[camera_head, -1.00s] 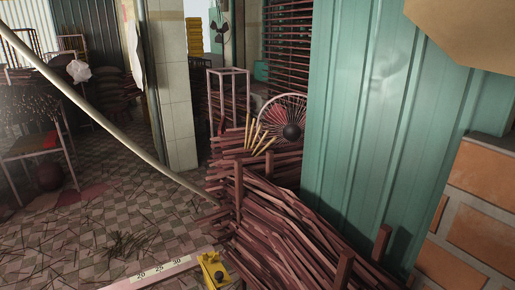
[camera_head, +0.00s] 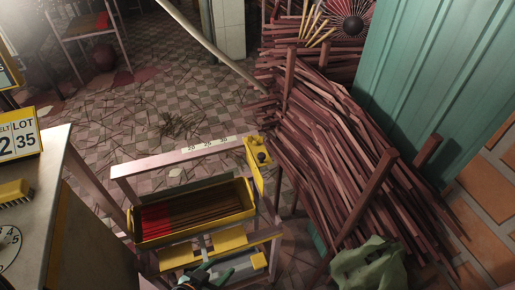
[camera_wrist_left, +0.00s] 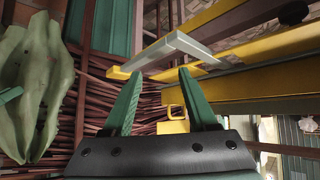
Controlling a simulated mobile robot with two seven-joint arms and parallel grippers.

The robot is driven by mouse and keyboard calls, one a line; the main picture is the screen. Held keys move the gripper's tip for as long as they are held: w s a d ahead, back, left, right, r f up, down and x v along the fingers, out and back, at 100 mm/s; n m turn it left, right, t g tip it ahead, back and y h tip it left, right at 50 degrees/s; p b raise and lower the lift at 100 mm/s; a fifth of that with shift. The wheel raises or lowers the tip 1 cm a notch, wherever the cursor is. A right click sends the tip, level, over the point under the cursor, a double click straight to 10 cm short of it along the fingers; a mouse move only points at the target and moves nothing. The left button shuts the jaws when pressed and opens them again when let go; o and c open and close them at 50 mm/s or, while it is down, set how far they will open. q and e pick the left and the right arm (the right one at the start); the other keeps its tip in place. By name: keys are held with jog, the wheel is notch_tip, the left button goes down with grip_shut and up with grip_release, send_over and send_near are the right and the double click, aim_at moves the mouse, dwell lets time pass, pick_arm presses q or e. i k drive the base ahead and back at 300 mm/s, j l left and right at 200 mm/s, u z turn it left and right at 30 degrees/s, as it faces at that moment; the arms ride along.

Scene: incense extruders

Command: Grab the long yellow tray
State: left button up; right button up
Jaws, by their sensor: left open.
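The long yellow tray (camera_head: 197,230) sits on a metal frame in the lower middle of the head view. It holds red and brown incense sticks. My left gripper (camera_head: 207,271) is at the bottom edge, on the near side of the tray and apart from it. Only part of it shows there. In the left wrist view its green fingers (camera_wrist_left: 160,76) are spread with nothing held between them. Yellow bars and a pale bracket lie beyond the fingertips; I cannot tell which belong to the tray. My right gripper is not in view.
A white ruler bar (camera_head: 185,154) runs behind the tray, with a yellow block (camera_head: 259,155) at its right end. A metal table (camera_head: 40,215) with a brush stands left. Stacked incense bundles (camera_head: 320,150) and a green cloth (camera_head: 368,266) are right.

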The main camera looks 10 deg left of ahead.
aim_at(166, 220)
jog(key=k, duration=0.35)
jog(key=i+u, duration=0.1)
jog(key=u, duration=0.25)
jog(key=i+u, duration=0.15)
jog(key=u, duration=0.25)
jog(key=i+l+u, duration=0.1)
jog(key=u, duration=0.25)
